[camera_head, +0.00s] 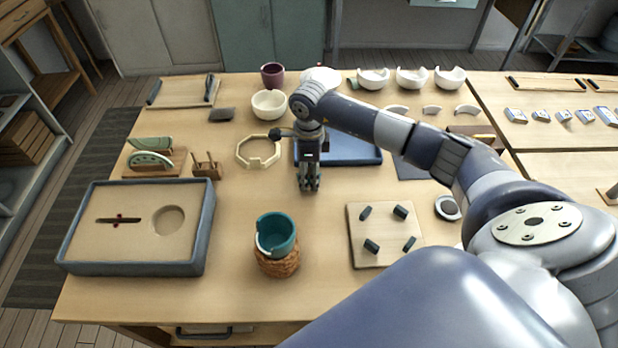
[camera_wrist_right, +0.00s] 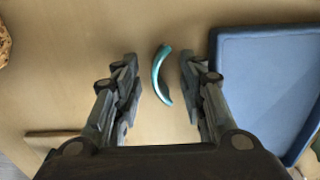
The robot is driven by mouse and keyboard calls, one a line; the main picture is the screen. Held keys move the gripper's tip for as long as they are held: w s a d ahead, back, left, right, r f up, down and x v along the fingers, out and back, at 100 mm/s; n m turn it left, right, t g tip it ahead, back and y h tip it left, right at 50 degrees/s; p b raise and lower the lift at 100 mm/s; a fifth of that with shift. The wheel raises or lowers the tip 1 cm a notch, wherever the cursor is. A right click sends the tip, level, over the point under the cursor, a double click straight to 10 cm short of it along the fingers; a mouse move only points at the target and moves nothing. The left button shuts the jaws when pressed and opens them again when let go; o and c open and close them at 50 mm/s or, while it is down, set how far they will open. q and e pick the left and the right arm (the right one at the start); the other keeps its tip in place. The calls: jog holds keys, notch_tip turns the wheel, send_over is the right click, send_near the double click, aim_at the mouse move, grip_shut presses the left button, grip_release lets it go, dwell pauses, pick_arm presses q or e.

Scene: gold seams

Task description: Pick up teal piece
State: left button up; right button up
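The teal piece (camera_wrist_right: 160,76) is a thin curved shard. In the right wrist view it lies on the table between the fingers of my right gripper (camera_wrist_right: 163,80), with a gap on each side. My right gripper (camera_head: 309,184) is open and points down over the middle of the table in the head view. There I cannot make out the teal piece; the gripper seems to hide it. A teal cup (camera_head: 276,233) with a gap in its wall sits on a woven ring (camera_head: 277,263) nearer the front edge. My left gripper is not in view.
A blue tray (camera_head: 350,157) lies close behind and right of the gripper; it also shows in the wrist view (camera_wrist_right: 266,75). An octagonal frame (camera_head: 242,153) is to the left. A board with dark pegs (camera_head: 385,235) and a sand tray (camera_head: 75,228) flank the cup.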

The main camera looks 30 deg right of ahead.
grip_shut()
jog(key=shift+r, duration=0.1)
